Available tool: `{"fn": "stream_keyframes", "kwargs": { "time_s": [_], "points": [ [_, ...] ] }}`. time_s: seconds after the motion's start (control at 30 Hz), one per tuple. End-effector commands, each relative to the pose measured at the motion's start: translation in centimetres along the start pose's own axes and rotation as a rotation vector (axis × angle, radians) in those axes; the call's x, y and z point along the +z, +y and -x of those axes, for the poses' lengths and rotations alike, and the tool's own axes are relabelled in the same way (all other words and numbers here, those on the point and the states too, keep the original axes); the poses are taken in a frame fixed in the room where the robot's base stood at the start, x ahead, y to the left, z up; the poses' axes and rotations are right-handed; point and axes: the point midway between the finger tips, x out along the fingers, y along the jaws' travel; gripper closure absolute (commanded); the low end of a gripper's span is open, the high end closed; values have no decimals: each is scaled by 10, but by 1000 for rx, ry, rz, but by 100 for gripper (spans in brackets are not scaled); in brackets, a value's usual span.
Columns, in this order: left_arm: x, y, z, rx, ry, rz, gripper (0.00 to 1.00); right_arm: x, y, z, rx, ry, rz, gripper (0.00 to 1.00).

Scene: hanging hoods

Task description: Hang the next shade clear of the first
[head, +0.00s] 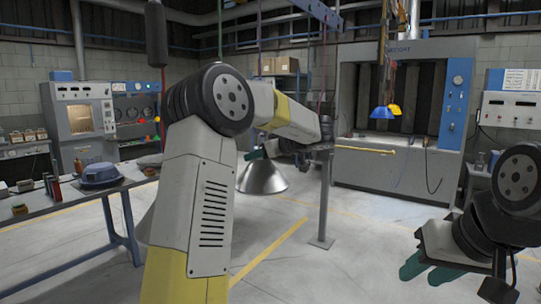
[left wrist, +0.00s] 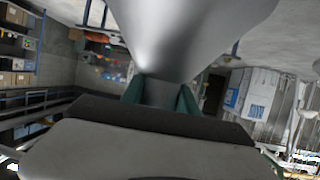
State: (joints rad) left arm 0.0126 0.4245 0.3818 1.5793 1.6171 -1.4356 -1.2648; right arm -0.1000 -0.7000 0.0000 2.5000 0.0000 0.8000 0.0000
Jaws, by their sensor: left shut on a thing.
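A grey metal cone-shaped shade (head: 262,178) hangs wide end down from my left gripper (head: 256,153) in the head view. In the left wrist view the shade (left wrist: 185,35) fills the upper middle. Its narrow neck is between the green fingers of my left gripper (left wrist: 159,95), which is shut on it. A stand with an upright post (head: 325,205) and a thin yellow bar (head: 365,149) is just right of the shade. My left arm partly hides the stand's top. I cannot make out another such shade. My right gripper (head: 428,268) is low at the right, empty, its green fingers apart.
A workbench (head: 60,212) with a blue device (head: 98,175) and small parts stands at the left. The floor right of the post is clear.

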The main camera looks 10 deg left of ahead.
Motion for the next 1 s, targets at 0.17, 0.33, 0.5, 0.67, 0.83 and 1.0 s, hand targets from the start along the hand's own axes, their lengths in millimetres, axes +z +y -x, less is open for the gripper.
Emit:
{"fn": "stream_keyframes", "kwargs": {
  "time_s": [0.17,0.33,0.5,0.67,0.83,1.0],
  "points": [
    [-1,0,0,0,1,1,46,0,0,0,0,0,0,64],
    [0,0,0,0,0,1,38,0,0,0,0,0,0,64],
    [0,0,1,0,0,0,38,0,0,0,0,0,0,64],
    [0,1,16,3,0,0,38,0,0,0,0,0,0,64],
    [0,1,46,3,0,1,38,0,0,0,0,0,0,64],
    [0,1,69,2,1,1,38,0,0,0,0,0,0,64]
  ]
}}
